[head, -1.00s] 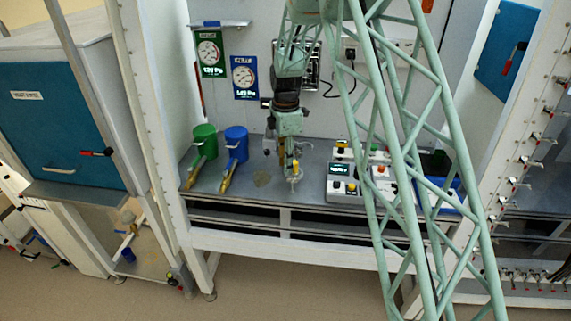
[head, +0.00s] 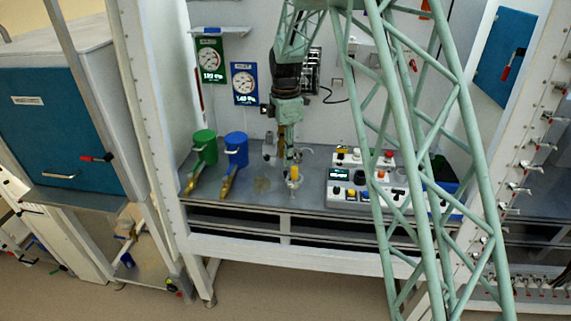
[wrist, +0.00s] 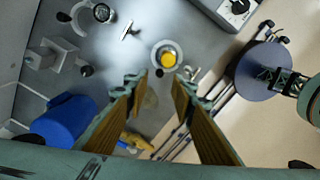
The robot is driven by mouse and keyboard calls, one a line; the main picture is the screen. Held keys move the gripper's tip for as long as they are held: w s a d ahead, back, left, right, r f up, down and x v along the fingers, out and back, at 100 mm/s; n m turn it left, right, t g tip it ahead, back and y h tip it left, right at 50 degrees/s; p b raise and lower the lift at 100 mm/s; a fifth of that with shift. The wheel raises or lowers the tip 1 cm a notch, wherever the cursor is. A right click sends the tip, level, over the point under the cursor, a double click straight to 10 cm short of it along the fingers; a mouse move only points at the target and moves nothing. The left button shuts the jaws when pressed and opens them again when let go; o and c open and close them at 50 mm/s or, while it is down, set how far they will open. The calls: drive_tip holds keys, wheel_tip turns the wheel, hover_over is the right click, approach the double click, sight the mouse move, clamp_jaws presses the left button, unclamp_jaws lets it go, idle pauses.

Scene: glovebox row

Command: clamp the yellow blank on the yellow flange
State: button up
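A yellow round piece (wrist: 168,59) sits inside a pale grey ring-shaped fitting (wrist: 156,50) on the bench in the wrist view. In the head view the yellow piece (head: 294,172) stands upright at the bench's front middle. I cannot tell whether it is the blank, the flange or both together. My gripper (wrist: 160,80) is open and empty, with its two brown fingers apart. The yellow piece lies beyond the fingertips, not between them. In the head view my gripper (head: 287,152) hangs just above it. No separate clamp can be identified with certainty.
A green canister (head: 204,146) and a blue canister (head: 236,148) with brass nozzles stand left. A control console (head: 350,188) stands right. A grey ring fitting (wrist: 82,17) and a grey block (wrist: 60,55) are behind. The bench's front edge is close to the yellow piece.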

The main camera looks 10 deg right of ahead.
sight(286, 172)
wheel_tip(286, 172, up, 6)
drive_tip(key=shift+f, duration=0.25)
idle(0.8)
drive_tip(key=s+r+m+t+b, duration=0.1)
drive_tip(key=s+r+m, duration=0.4)
drive_tip(key=s+r, duration=0.75)
drive_tip(key=s+r+m+t+b, duration=0.15)
drive_tip(key=s+r+m, duration=0.35)
drive_tip(key=s+r, duration=0.7)
drive_tip(key=s+f+m, duration=0.1)
drive_tip(key=s+m, duration=0.2)
drive_tip(key=s, duration=0.7)
drive_tip(key=s+f+m+t+b, duration=0.1)
drive_tip(key=s+f+m, duration=0.1)
drive_tip(key=s, duration=0.9)
drive_tip(key=s+f+m+b, duration=0.1)
drive_tip(key=s+m, duration=0.3)
drive_tip(key=s, duration=0.7)
drive_tip(key=shift+s+d+f, duration=0.2)
drive_tip(key=shift+d+f, duration=0.1)
drive_tip(key=shift+f, duration=0.45)
